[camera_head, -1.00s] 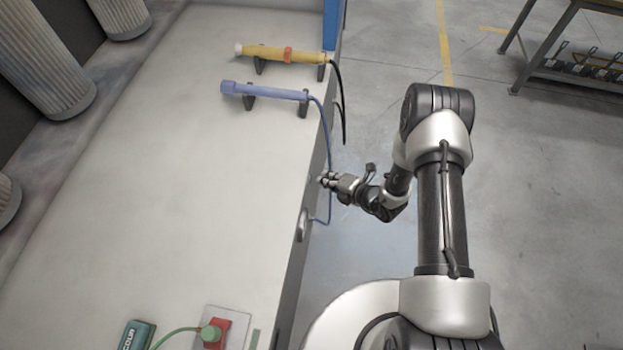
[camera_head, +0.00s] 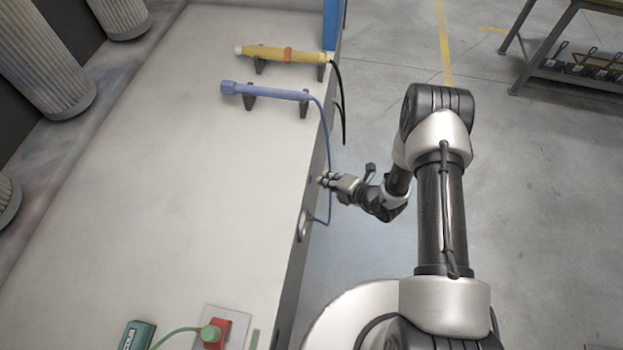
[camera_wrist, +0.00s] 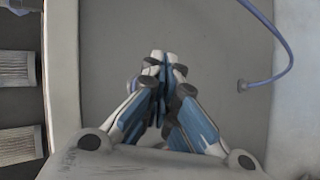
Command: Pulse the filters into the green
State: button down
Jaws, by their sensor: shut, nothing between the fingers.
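Pale pleated filter cartridges (camera_head: 45,60) hang at the left of the head view, and similar ones (camera_wrist: 15,68) show at the left edge of the wrist view. My gripper (camera_head: 317,181) is shut and empty, its fingertips at the front face of the bench, just below the bench-top edge. In the wrist view the fingertips (camera_wrist: 163,56) meet against a grey panel (camera_wrist: 200,60). Whether they touch the panel, and what lies under them, I cannot tell. No gauge with a green zone is visible.
A blue wand (camera_head: 270,93) and a yellow wand (camera_head: 285,54) rest on black holders on the bench top (camera_head: 150,200). The blue hose (camera_wrist: 285,60) ends in a fitting right of my fingers.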

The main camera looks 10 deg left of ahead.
jog(key=shift+a, duration=0.1)
dwell(0.3)
jog(key=shift+a, duration=0.3)
jog(key=shift+a, duration=0.4)
dwell(0.6)
jog(key=shift+d, duration=0.8)
jog(key=d, duration=0.5)
jog(key=shift+s+b, duration=0.1)
jog(key=shift+b, duration=0.25)
dwell(0.7)
